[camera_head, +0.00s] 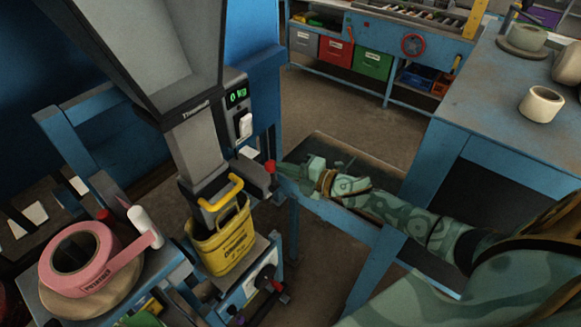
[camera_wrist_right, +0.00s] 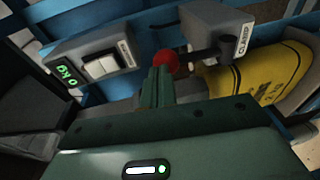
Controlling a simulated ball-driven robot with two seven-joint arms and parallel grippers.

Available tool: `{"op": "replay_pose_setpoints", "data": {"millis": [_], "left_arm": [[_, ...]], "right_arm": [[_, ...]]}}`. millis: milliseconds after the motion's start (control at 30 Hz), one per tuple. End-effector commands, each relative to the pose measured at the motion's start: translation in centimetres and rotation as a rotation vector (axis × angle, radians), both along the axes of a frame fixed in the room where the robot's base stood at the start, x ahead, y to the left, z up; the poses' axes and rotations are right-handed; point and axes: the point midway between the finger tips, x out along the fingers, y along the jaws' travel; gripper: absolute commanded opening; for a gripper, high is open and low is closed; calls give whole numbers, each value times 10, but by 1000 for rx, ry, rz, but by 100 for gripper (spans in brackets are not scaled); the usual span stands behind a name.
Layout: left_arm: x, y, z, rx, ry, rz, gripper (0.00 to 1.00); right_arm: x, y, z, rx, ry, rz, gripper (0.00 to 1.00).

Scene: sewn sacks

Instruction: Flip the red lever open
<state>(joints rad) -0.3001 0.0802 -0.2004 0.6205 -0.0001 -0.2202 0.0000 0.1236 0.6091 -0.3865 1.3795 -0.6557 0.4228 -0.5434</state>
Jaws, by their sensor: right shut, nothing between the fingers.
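The red lever knob (camera_head: 270,166) sits on the side of the grey clamp box (camera_head: 252,172) under the hopper spout. In the right wrist view the red knob (camera_wrist_right: 166,62) is at the end of a dark rod that runs to the box (camera_wrist_right: 215,30) labelled CLAMP. My right gripper (camera_head: 283,168) is shut and empty, with its tips right beside the knob. In the right wrist view its fingers (camera_wrist_right: 158,75) overlap the knob's lower left edge; I cannot tell whether they touch it. My left gripper is not in view.
The scale display (camera_head: 237,96) reads 0 kg, with a white switch (camera_head: 245,125) below. Pink tape (camera_head: 102,262) lies at lower left. A blue bench (camera_head: 500,110) stands at right.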

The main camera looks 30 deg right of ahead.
Motion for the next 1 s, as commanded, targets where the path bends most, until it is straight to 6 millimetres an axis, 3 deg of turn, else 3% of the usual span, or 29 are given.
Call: {"op": "replay_pose_setpoints", "data": {"millis": [767,1000], "left_arm": [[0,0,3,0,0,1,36],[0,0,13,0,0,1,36]], "right_arm": [[6,2,7,2,-8,0,0],[1,0,36,-1,-8,1,0]]}}
